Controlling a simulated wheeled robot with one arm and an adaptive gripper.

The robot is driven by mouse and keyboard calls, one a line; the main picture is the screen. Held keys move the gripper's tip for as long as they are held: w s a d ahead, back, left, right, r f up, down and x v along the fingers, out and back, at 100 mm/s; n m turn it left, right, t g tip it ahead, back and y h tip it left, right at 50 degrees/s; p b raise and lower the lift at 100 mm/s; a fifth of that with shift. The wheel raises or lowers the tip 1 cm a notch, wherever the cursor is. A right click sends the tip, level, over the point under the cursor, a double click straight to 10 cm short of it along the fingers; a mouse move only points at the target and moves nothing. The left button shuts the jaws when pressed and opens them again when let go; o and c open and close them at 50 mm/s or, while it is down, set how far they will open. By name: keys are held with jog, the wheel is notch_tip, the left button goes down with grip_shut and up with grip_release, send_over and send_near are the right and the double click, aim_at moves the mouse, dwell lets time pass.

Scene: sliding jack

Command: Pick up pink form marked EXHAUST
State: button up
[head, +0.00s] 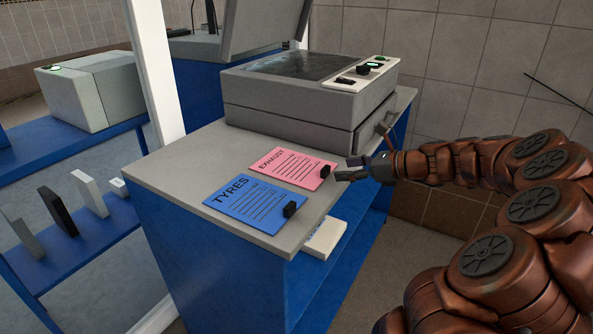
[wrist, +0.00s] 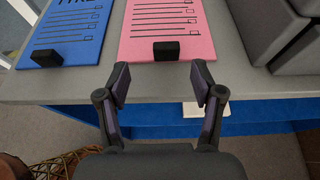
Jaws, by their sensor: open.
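The pink form marked EXHAUST (head: 291,167) lies flat on the grey top of the blue cabinet, with a small black block (head: 325,171) at its front right edge. In the wrist view the pink form (wrist: 165,22) is straight ahead, its black block (wrist: 166,51) centred between the fingers. My gripper (head: 346,168) is open and empty at the front edge of the top, just off the block; in the wrist view my gripper (wrist: 160,80) shows a finger on each side, short of the block. The jaws do not touch the form.
A blue form marked TYRES (head: 245,205) with its own black block (head: 290,209) lies left of the pink form. A grey scanner-like machine (head: 300,95) stands behind on the cabinet top (head: 160,170). A white item (head: 324,238) sits on the shelf below.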

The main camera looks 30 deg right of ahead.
aim_at(327, 168)
jog(key=shift+w+d+p+x, duration=0.1)
jog(key=shift+p+x, duration=0.05)
jog(key=shift+x, duration=1.1)
jog(key=shift+w+d+p+x, duration=0.1)
jog(key=shift+d+p+x, duration=0.05)
jog(key=shift+x, duration=1.15)
jog(key=shift+w+d+p+x, duration=0.1)
jog(key=shift+p+x, duration=0.05)
jog(key=shift+x, duration=1.1)
jog(key=shift+s, duration=0.1)
jog(key=c, duration=1.3)
jog(key=shift+o, duration=0.2)
jog(key=shift+r, duration=0.15)
